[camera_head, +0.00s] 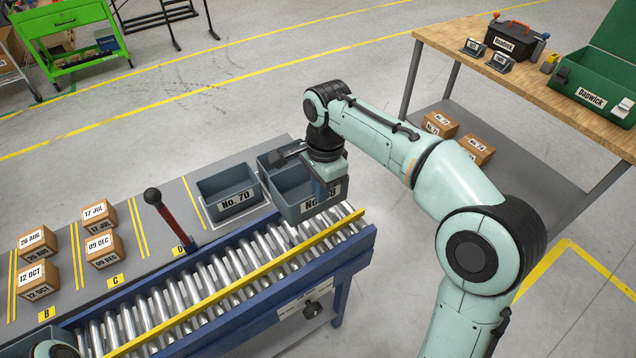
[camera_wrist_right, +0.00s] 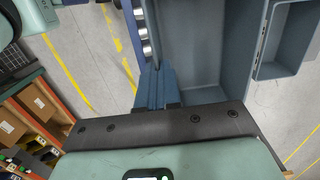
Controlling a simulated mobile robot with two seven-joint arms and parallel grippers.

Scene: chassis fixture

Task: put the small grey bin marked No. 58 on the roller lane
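The grey bin (camera_head: 290,203) carries a label that reads "No." and ends in 8, with the middle partly hidden by my right gripper. My right gripper (camera_head: 322,187) is at its right end and looks shut on its wall. The bin overlaps the bench edge and the back of the roller lane (camera_head: 233,267); I cannot tell whether it touches the rollers. In the right wrist view the bin's inside (camera_wrist_right: 192,50) looks empty, with the gripper (camera_wrist_right: 157,88) at its wall.
Grey bin No. 70 (camera_head: 228,197) stands left of it on the bench, and another grey bin (camera_head: 266,163) shows just behind. A red lever (camera_head: 168,220) rises from the bench. A yellow rail (camera_head: 240,284) edges the lane. Small cartons (camera_head: 103,249) stand at left.

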